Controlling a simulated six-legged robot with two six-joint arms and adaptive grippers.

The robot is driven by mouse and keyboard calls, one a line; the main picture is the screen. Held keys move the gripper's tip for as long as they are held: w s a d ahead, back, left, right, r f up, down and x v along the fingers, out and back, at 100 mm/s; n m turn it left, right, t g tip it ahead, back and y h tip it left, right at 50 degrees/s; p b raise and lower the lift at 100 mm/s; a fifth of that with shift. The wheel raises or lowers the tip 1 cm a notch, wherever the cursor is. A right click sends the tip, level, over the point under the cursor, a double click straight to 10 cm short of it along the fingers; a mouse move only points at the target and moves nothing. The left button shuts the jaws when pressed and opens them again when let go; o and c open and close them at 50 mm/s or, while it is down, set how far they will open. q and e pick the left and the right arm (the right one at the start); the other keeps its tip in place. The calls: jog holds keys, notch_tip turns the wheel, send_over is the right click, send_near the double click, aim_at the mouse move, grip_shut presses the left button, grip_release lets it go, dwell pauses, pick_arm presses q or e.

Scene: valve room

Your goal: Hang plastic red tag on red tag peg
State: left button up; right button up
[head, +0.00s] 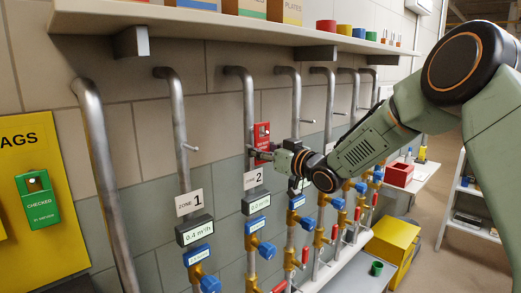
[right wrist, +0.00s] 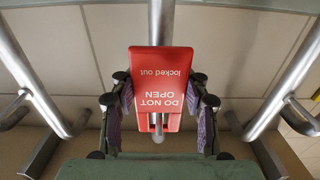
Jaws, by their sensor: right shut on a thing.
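The red plastic tag (head: 262,131) is upright against the zone 2 pipe (head: 248,110) in the head view. My right gripper (head: 268,153) is shut on it from the right. In the right wrist view the tag (right wrist: 160,75) appears upside down, reading "DO NOT OPEN" and "locked out". The fingers of my right gripper (right wrist: 160,112) press on both its sides. A grey rod end (right wrist: 158,134) shows at the tag's slot and looks like a peg through it; the seating depth cannot be told. My left gripper is out of view.
Bare pegs stick out of neighbouring pipes, one on the zone 1 pipe (head: 191,148) and one further right (head: 308,121). A shelf (head: 200,22) runs above the pipes. A yellow tag board (head: 60,220) with a green "CHECKED" tag (head: 38,198) hangs at left.

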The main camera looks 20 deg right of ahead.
aim_at(263, 149)
jog(key=shift+s+d, duration=0.1)
jog(key=shift+s, duration=0.05)
jog(key=shift+p+v, duration=1.15)
jog(key=shift+v, duration=1.35)
jog(key=shift+p+v, duration=0.75)
jog(key=shift+v, duration=0.45)
